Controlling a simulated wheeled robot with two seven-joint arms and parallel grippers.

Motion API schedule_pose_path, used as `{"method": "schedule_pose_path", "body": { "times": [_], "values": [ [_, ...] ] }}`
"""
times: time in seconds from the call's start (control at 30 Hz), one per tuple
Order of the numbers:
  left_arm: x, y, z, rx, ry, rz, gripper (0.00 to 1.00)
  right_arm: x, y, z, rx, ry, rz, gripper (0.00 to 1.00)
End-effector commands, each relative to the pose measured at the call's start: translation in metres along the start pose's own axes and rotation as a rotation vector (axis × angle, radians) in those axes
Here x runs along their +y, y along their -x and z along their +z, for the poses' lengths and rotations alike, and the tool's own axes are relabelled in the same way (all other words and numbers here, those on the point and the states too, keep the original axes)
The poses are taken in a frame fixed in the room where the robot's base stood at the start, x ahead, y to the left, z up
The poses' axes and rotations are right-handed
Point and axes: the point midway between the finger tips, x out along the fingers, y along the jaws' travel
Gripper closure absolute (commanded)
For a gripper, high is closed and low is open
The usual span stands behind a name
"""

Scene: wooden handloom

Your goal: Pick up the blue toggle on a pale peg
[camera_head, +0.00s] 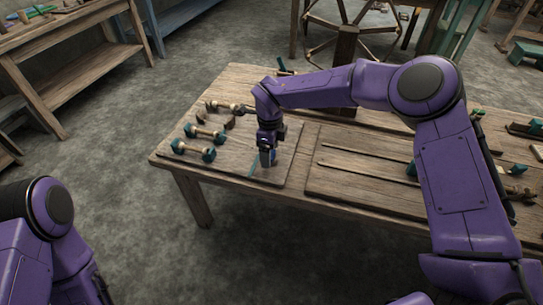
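Two pale pegs with blue-green ends lie on a wooden board at the left end of the table: a front peg (193,150) and one behind it (205,133). I cannot tell which is the named toggle. A third pale peg with brown ends (230,107) lies farther back. My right gripper (267,159) points down over the right part of the board, to the right of these pegs. A thin blue-green piece (253,167) shows beside its fingertips; I cannot tell whether they touch it. The finger opening is too small to read. My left gripper is out of view.
The wooden table (332,216) has a second raised panel with long slats (368,170) to the right. My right arm crosses above the table and hides part of it. A workbench (75,55) stands at the upper left, with bare floor between.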

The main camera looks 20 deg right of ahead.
Motion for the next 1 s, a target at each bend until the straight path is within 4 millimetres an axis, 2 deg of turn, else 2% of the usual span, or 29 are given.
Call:
{"method": "schedule_pose_path", "body": {
  "times": [0.03,0.2,0.5,0.67,0.77,1.0],
  "values": [
    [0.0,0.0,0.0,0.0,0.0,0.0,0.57,0.0,0.0,0.0,0.0,0.001,0.0,0.28],
    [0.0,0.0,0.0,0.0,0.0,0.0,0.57,0.0,0.0,0.001,0.0,0.001,0.0,0.8],
    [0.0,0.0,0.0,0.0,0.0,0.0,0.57,0.0,0.002,0.001,0.0,0.002,-0.001,0.81],
    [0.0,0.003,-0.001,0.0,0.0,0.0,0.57,0.0,0.017,0.001,-0.001,0.003,-0.002,0.81],
    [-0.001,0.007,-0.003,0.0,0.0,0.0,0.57,0.0,0.037,0.001,-0.001,0.003,-0.002,0.81],
    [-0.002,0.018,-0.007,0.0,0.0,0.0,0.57,0.026,0.1,-0.05,-0.004,0.003,0.0,0.81]
  ]
}}
